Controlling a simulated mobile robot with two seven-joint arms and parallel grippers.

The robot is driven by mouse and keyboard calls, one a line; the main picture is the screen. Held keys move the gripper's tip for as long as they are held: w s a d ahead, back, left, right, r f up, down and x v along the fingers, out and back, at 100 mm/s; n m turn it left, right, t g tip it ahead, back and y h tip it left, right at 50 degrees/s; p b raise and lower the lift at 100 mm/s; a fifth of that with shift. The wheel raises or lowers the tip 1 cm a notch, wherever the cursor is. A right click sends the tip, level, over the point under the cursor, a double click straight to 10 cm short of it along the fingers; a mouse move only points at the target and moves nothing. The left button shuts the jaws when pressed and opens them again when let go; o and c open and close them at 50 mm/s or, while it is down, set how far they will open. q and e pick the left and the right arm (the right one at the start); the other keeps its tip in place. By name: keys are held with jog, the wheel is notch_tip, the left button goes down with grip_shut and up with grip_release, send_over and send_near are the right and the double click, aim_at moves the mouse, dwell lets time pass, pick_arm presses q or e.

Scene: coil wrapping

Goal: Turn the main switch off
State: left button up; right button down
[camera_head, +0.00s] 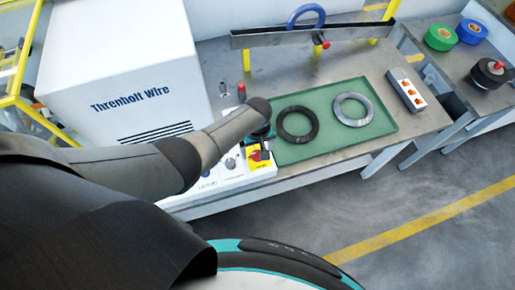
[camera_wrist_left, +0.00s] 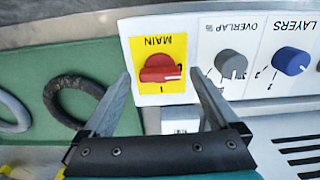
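The main switch is a red rotary knob (camera_wrist_left: 160,68) on a yellow plate (camera_wrist_left: 180,46) marked MAIN, upside down in the left wrist view. Its handle lies roughly crosswise there; which marking it points to is hard to read. In the head view the yellow plate (camera_head: 262,164) is at the panel's right end, with the knob partly hidden by my gripper. My left gripper (camera_wrist_left: 159,76) is open, its fingers on either side of the knob with gaps to it. In the head view my left gripper (camera_head: 262,142) is over the switch. My right gripper is out of view.
Beside the switch are a grey overlap knob (camera_wrist_left: 231,64) and a blue layers knob (camera_wrist_left: 291,61). A green tray (camera_head: 322,150) holds a black coil (camera_head: 283,124) and a grey coil (camera_head: 339,111). The white machine housing (camera_head: 130,60) stands left; a button box (camera_head: 406,90) is right.

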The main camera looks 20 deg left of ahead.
aim_at(257, 152)
pick_arm(q)
notch_tip(257, 152, up, 6)
jog(key=p, duration=0.3)
jog(key=shift+f, duration=0.25)
jog(key=shift+r, duration=0.3)
notch_tip(257, 152, up, 9)
jog(key=shift+s, duration=0.1)
dwell(0.6)
